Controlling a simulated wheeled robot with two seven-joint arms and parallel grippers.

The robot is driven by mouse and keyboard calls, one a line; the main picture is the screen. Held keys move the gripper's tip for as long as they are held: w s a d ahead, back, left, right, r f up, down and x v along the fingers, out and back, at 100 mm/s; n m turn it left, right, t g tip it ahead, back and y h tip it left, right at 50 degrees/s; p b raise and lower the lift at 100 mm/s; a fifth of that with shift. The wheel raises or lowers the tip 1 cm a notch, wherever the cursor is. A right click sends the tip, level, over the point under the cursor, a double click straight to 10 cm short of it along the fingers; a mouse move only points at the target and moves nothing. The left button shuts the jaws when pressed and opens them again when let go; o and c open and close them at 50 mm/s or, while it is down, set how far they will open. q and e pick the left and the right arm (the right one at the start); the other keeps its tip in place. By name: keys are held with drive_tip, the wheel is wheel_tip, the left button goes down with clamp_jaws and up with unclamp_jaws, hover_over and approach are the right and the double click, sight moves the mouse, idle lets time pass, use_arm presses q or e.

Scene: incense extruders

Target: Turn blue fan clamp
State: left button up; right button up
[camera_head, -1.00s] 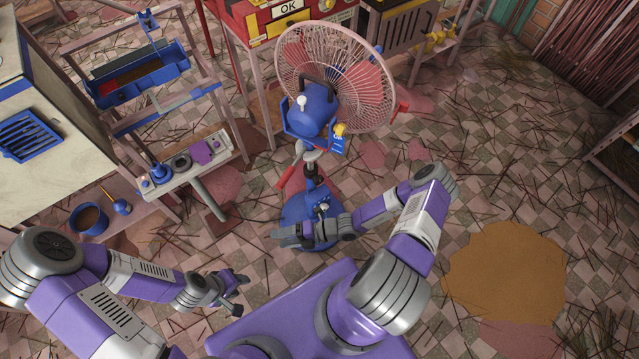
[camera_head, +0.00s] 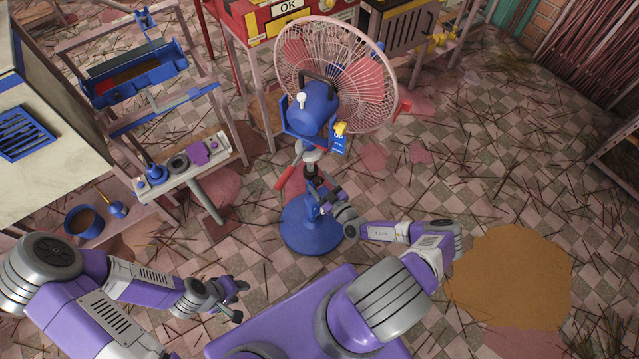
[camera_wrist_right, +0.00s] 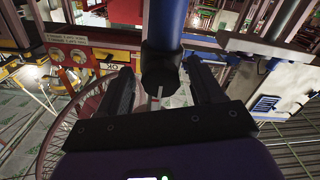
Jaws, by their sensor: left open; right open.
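The blue fan (camera_head: 311,105) stands upright, with a pink wire guard and a round blue base (camera_head: 310,232). Its pole has a dark collar (camera_head: 312,171) above a blue lower section. The collar also shows in the right wrist view (camera_wrist_right: 160,68), below a blue tube. I cannot tell exactly which part is the clamp. My right gripper (camera_head: 328,203) is open beside the lower pole. Its two dark fingers lie either side of the collar in the wrist view, with gaps visible. My left gripper (camera_head: 237,298) is open and empty, left of the base.
A rack (camera_head: 186,168) with a blue tray (camera_head: 135,78) stands at the left, near a pale cabinet (camera_head: 55,140). A red table (camera_head: 265,30) stands behind the fan. A blue pot (camera_head: 84,221) sits at the left. Tiled floor right of the fan is mostly clear, with scattered sticks.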

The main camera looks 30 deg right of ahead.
drive_tip(key=shift+w, duration=0.3)
drive_tip(key=c, duration=1.1)
drive_tip(key=shift+o, duration=0.2)
